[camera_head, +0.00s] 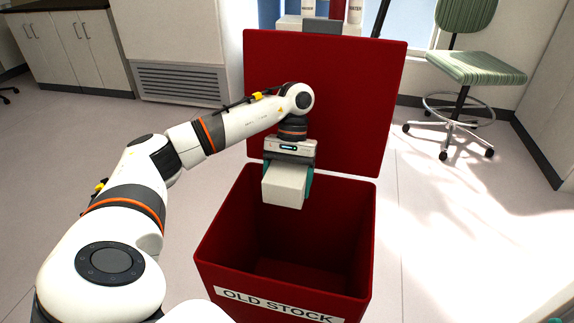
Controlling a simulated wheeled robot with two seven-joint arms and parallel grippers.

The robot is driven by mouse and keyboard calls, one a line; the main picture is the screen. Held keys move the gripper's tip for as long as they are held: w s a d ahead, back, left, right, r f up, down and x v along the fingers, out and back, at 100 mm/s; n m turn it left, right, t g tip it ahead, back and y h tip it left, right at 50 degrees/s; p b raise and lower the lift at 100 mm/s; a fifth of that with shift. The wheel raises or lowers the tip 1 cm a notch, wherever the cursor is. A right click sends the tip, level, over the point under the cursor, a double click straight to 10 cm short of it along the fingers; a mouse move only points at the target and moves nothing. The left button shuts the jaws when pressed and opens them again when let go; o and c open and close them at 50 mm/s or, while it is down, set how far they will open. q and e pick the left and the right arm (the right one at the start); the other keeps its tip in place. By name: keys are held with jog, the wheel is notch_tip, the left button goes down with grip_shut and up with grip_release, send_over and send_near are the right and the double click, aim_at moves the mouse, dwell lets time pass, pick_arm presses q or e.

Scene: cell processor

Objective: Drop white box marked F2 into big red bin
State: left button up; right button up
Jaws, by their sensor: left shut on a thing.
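The big red bin (222,230) stands in front of me with its lid (340,75) raised at the back. Its front carries a label reading "OLD STOCK". My left gripper (288,188) points down over the bin's opening, near its back edge. It is shut on a white box (284,186), which hangs over the opening. No F2 marking shows on the faces of the box that I see. The inside of the bin that shows looks empty. My right gripper is not clearly in view.
A green swivel chair (476,68) stands at the back right. White cabinets (70,48) and a wall vent (180,84) are at the back left. Bottles marked water (308,14) show behind the lid. The floor (450,230) around the bin is clear.

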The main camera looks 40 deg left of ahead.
dwell(0.3)
pick_arm(q)
jog(key=shift+s+d, duration=0.35)
jog(key=shift+s, duration=0.2)
jog(key=o, duration=1.3)
jog(key=shift+r, duration=0.1)
